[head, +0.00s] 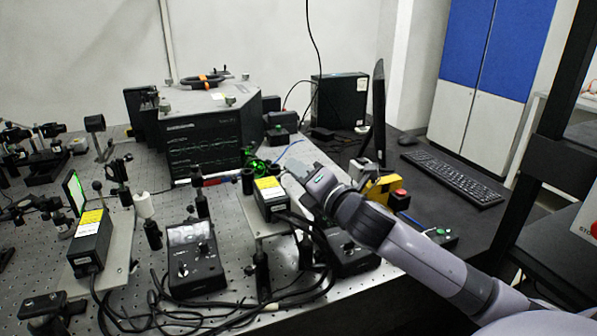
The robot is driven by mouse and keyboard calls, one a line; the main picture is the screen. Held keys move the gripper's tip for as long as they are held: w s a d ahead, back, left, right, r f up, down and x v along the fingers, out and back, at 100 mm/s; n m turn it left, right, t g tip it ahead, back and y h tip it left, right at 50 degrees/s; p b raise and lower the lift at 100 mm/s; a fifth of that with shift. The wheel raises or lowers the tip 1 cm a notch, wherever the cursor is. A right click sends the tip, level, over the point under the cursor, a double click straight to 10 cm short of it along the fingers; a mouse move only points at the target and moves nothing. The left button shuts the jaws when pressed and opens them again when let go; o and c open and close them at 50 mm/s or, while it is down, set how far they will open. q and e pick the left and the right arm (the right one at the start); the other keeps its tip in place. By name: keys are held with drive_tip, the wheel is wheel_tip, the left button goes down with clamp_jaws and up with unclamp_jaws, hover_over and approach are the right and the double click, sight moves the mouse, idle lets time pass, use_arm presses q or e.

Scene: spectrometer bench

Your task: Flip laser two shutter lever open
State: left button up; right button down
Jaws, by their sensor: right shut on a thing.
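My right gripper (287,178) reaches in from the right, close against this box's far right side. It is shut on a small part there, which seems to be the shutter lever; the fingers and wrist hide most of it. I cannot tell the lever's position. A second laser box with a yellow label (91,238) stands at the left, apart from my gripper. Which one is marked two is not readable. My left gripper is not in view.
Black controllers (191,262) stand in front, with loose cables around them. Optics posts crowd the left of the perforated bench. A large dark instrument (205,135) stands behind. A yellow box with a red button (385,190) is beside my right wrist. A keyboard (452,178) lies at right.

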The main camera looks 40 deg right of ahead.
drive_tip(key=shift+f, duration=0.1)
drive_tip(key=c, duration=1.1)
unclamp_jaws()
drive_tip(key=s+b, duration=0.1)
drive_tip(key=s, duration=0.6)
drive_tip(key=shift+s+f, duration=0.1)
drive_tip(key=shift+f, duration=0.05)
